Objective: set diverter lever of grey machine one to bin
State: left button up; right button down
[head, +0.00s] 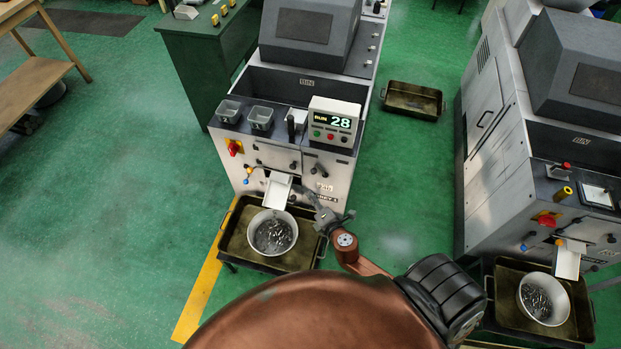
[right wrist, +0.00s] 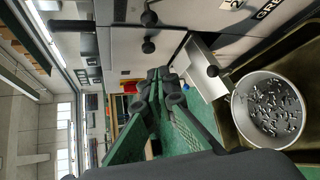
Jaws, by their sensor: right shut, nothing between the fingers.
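Grey machine one (head: 285,150) stands in the middle of the head view, its display reading 28. A white chute (head: 278,188) slopes from its front over a bowl of metal parts (head: 272,233). I cannot tell which is the diverter lever. My right gripper (head: 325,210) is right of the chute, in front of the panel. Its fingers (right wrist: 168,82) are shut and empty. My left gripper is out of view.
The bowl sits in a dark tray (head: 236,240) under the chute. A second grey machine (head: 500,150) stands at the right with its own tray and bowl. Another tray (head: 412,98) lies on the floor between them. Green floor (head: 110,200) is clear at the left.

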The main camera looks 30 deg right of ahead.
jog(key=shift+w, duration=0.1)
jog(key=b+x, duration=0.1)
jog(key=x, duration=0.9)
jog(key=d, duration=0.1)
jog(key=s+d+r, duration=0.1)
jog(key=d, duration=0.1)
jog(key=shift+s+d+r+p, duration=0.2)
jog(key=shift+s+p, duration=0.05)
jog(key=shift+p, duration=0.15)
